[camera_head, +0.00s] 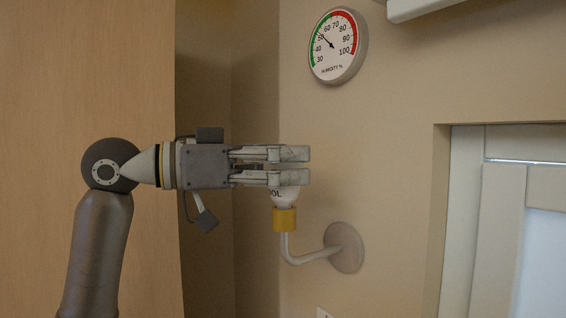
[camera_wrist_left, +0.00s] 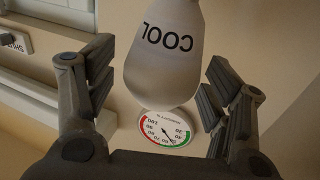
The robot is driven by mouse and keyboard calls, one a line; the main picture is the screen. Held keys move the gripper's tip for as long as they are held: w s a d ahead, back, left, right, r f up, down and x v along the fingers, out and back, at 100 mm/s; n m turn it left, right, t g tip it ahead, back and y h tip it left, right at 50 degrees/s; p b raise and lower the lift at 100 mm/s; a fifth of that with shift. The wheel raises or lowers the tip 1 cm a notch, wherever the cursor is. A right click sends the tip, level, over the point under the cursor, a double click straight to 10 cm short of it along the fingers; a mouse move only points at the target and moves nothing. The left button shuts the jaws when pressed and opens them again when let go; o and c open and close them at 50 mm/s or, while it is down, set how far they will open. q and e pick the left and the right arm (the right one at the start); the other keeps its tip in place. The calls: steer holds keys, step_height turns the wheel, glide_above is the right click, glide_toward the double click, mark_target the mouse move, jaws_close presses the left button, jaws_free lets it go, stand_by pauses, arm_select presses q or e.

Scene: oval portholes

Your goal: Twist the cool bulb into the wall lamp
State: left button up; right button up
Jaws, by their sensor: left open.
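The cool bulb (camera_head: 283,196) is white with dark lettering and sits upright at the yellow socket of the wall lamp (camera_head: 285,219). Whether it is fully seated I cannot tell. The lamp's pale curved arm runs to a round plate on the wall. My left gripper (camera_head: 296,166) is level at the bulb's upper part, its fingers hiding the bulb's top in the head view. In the left wrist view the bulb (camera_wrist_left: 163,55) is between the open fingers (camera_wrist_left: 158,90), with a gap on both sides. My right gripper is not in view.
A round humidity gauge (camera_head: 338,46) hangs on the wall above the lamp. A window recess (camera_head: 500,220) is at the right, and a wood panel (camera_head: 90,60) is at the left. A small white plate (camera_head: 324,313) is low on the wall.

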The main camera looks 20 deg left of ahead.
arm_select(q)
steer(key=v, duration=1.2)
